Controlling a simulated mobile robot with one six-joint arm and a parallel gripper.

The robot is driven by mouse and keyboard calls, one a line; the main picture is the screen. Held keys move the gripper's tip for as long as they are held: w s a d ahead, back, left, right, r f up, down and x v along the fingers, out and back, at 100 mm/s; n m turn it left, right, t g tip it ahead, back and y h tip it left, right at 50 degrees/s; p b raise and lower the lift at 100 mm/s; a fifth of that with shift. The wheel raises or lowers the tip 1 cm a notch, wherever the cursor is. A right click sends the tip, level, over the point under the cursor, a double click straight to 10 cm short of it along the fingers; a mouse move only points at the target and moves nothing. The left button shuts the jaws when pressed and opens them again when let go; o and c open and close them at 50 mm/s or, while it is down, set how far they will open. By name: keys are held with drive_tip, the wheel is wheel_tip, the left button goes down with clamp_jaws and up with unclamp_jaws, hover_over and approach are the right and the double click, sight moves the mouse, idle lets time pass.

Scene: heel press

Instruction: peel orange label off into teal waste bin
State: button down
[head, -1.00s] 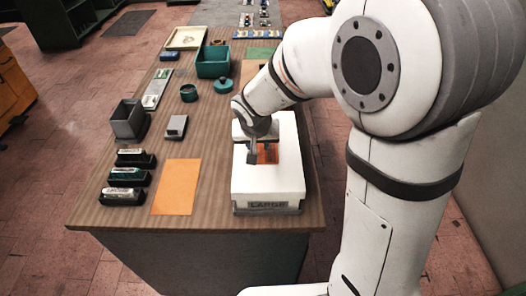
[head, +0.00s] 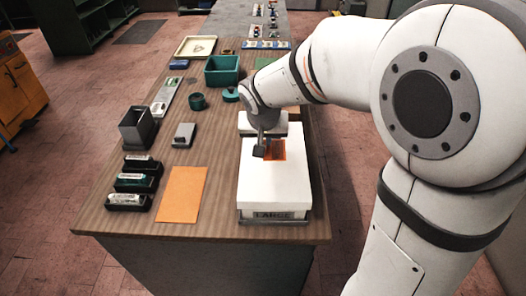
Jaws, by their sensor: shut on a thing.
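The orange label (head: 279,152) lies on the top of a white box (head: 262,190) marked LARGE, at the table's right front. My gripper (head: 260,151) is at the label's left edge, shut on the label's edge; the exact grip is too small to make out. Most of the label shows to the right of the fingers and looks close to the box top. The teal waste bin (head: 222,82) is an open box farther back on the table, and its inside looks empty.
A flat orange sheet (head: 182,194) lies left of the white box. A round teal lid (head: 231,95) sits before the bin. The wooden table (head: 212,160) has clear strips between.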

wheel_tip(320, 180, up, 5)
drive_tip(key=shift+r, duration=0.1)
drive_tip(key=shift+r+p, duration=0.8)
drive_tip(key=shift+r, duration=0.6)
drive_tip(key=shift+f, duration=0.1)
